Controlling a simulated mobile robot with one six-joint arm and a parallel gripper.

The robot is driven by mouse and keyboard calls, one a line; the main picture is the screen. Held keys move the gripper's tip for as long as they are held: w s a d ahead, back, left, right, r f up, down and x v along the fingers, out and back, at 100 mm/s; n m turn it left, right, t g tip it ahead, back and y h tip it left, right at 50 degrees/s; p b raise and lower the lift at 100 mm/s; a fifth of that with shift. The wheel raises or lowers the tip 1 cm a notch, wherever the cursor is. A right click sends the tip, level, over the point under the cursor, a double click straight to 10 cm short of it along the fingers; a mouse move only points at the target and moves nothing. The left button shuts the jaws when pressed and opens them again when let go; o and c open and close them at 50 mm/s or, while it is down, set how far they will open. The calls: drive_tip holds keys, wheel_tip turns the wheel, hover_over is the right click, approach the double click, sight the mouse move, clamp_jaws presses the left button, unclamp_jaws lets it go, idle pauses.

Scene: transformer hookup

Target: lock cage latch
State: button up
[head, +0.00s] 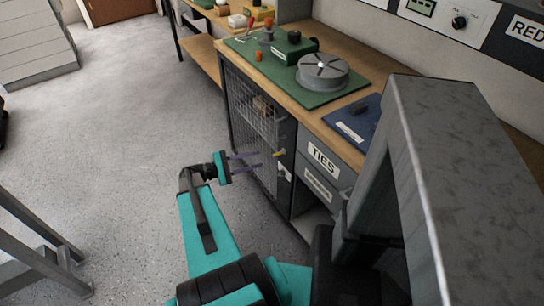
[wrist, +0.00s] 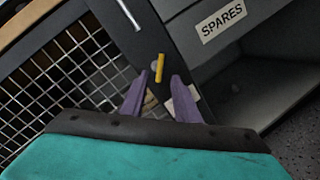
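The cage door (head: 252,112) is a wire-mesh panel in a dark frame, at the front of the workbench; it looks shut. Its mesh also shows in the wrist view (wrist: 62,72). A small yellow latch handle (head: 279,153) is on the door frame's right side. My gripper (head: 262,160) is open and empty, just left of the latch. Its two purple fingers (wrist: 160,78) are apart, with the latch's lower end showing between their tips. I see no clear contact.
Right of the door are a drawer labelled TIES (head: 323,158) and a compartment labelled SPARES (wrist: 222,20). A pale handle (wrist: 130,14) is on the door frame near the latch.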

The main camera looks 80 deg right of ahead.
sight(276, 155)
drive_tip(key=shift+x, duration=3.95)
drive_tip(key=shift+c, duration=0.2)
clamp_jaws()
drive_tip(key=shift+a, duration=0.15)
